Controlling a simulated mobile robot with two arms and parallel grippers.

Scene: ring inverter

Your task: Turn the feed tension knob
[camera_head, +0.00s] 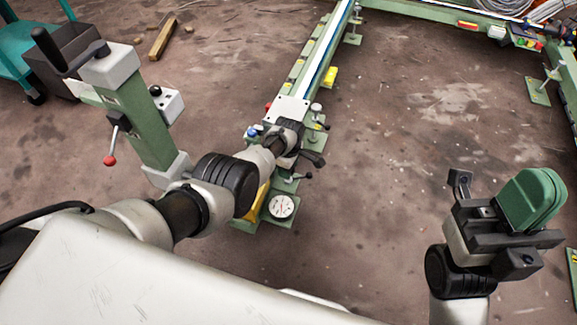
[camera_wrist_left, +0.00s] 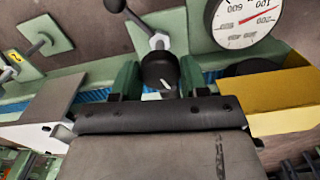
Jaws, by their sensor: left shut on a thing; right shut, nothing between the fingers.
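The black feed tension knob (camera_wrist_left: 160,72), with a white mark on its face, shows in the left wrist view between the two green fingers of my left gripper (camera_wrist_left: 158,80). That gripper is shut on the knob. In the head view my left arm reaches to the green machine rail, and the left gripper (camera_head: 290,143) is there; its fingertips and the knob cannot be made out. My right gripper (camera_head: 533,201) is at the right of the head view, raised over the floor, its green fingers shut together and empty, far from the knob.
A white dial gauge (camera_head: 281,207) sits beside the left gripper; it also shows in the wrist view (camera_wrist_left: 243,20). A lever with a black ball (camera_wrist_left: 115,5) stands close to the knob. A green post with a red-balled lever (camera_head: 110,160) is at left. The middle floor is clear.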

